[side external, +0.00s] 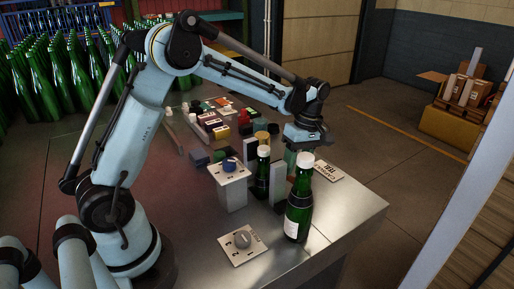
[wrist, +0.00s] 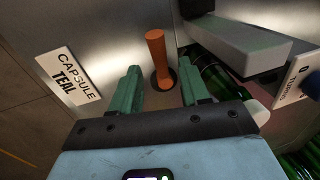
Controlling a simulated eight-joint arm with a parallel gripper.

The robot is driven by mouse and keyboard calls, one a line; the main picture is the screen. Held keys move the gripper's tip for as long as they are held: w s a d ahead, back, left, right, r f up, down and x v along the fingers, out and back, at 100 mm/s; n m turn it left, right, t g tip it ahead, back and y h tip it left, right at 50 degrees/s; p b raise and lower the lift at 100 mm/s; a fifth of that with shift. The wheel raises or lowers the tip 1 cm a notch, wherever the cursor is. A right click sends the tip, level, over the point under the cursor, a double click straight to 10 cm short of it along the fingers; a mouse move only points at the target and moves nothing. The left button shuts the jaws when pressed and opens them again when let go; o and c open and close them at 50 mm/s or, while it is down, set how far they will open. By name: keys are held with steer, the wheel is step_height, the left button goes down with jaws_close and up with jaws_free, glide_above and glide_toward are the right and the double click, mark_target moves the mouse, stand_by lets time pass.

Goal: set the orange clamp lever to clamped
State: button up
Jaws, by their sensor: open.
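The orange clamp lever (wrist: 157,57) rises from a dark round base on the metal table in the wrist view. My gripper (wrist: 160,69) is open, with one green finger on each side of the lever. Gaps show between the lever and both fingers, and nothing is held. In the side view my gripper (side external: 296,158) hangs low behind the front bottle, and the lever cannot be made out there. I cannot tell from the wrist view how far the lever is tilted.
A green bottle (side external: 299,207) with a white top stands near the front edge, and another bottle (side external: 262,168) stands behind it.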

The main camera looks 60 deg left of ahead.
mark_target(288, 179)
steer(key=shift+s+f, duration=0.2)
steer(key=shift+f, duration=0.65)
steer(key=shift+s+f, duration=0.15)
steer(key=shift+f, duration=0.65)
steer(key=shift+c, duration=0.3)
jaws_close()
